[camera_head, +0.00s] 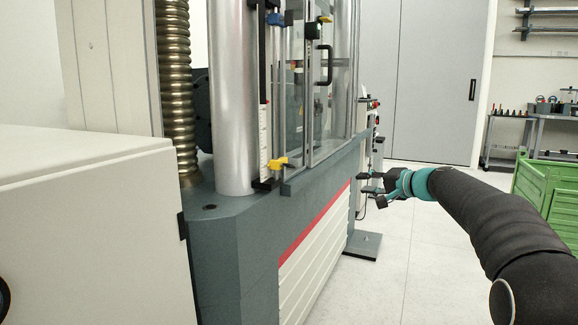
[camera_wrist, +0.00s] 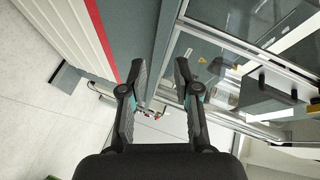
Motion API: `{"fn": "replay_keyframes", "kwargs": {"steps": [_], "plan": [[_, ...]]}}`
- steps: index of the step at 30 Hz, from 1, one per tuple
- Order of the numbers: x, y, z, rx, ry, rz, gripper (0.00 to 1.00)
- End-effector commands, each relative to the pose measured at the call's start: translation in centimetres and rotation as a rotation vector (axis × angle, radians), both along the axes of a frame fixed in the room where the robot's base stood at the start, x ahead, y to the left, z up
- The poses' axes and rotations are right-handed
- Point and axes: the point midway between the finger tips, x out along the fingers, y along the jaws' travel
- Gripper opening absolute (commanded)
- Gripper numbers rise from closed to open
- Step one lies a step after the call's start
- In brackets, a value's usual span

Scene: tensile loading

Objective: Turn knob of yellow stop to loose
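A yellow stop with a knob (camera_head: 277,162) sits low on the upright scale rail beside the silver column of the testing machine. My gripper (camera_head: 368,184) is to the right of the machine, apart from the yellow stop. In the wrist view my gripper (camera_wrist: 160,75) has its two fingers spread apart with nothing between them. I cannot make out the yellow stop with certainty in the wrist view. The turn state of its knob is too small to tell.
The silver column (camera_head: 233,100) and the glazed door frame (camera_head: 320,90) stand on the grey machine base (camera_head: 240,235). A white cabinet (camera_head: 90,220) is at left. A green crate (camera_head: 545,190) is at right. Floor (camera_head: 400,270) is clear between machine and arm.

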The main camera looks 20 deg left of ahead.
Motion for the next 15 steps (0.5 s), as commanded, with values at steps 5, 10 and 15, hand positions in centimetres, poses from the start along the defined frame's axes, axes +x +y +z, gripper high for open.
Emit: {"fn": "replay_keyframes", "kwargs": {"steps": [5,10,15], "plan": [[-5.8,3.7,3.4,0.327,0.318,0.235,0.31],[-10.0,5.4,5.1,0.452,0.560,0.395,0.31],[-10.7,6.1,5.1,0.470,0.653,0.410,0.31]]}}
